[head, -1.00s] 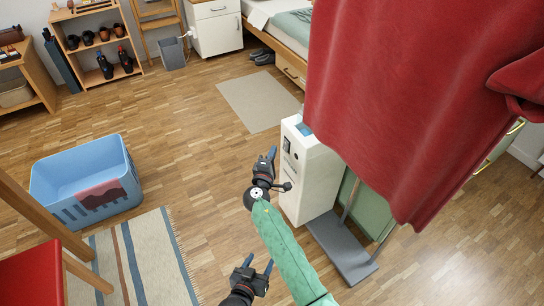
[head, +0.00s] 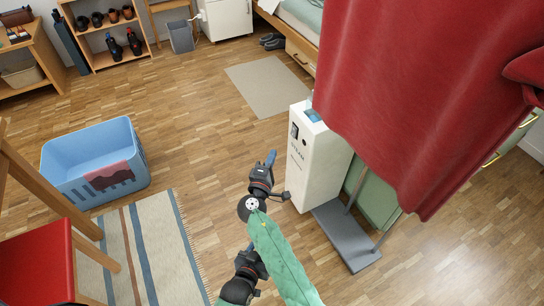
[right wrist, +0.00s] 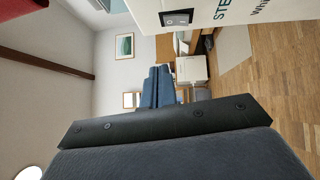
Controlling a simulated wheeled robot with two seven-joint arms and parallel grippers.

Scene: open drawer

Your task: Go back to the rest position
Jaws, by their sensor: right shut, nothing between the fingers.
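My right gripper (head: 271,158) is at the end of the green-sleeved arm, in the middle of the head view. Its blue fingers are together and empty, and they also show shut in the right wrist view (right wrist: 158,88). It is in the air to the left of the white steamer box (head: 318,160), with no visible contact. My left gripper (head: 250,262) is low in the head view, beside the right arm. The green arm partly covers it, so its fingers do not show clearly.
A red cloth (head: 420,90) hangs large at the right, above the steamer's grey base (head: 348,238). A blue basket (head: 70,150), a striped rug (head: 145,250) and a red-seated chair (head: 35,260) are at the left. The wood floor between basket and steamer is clear.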

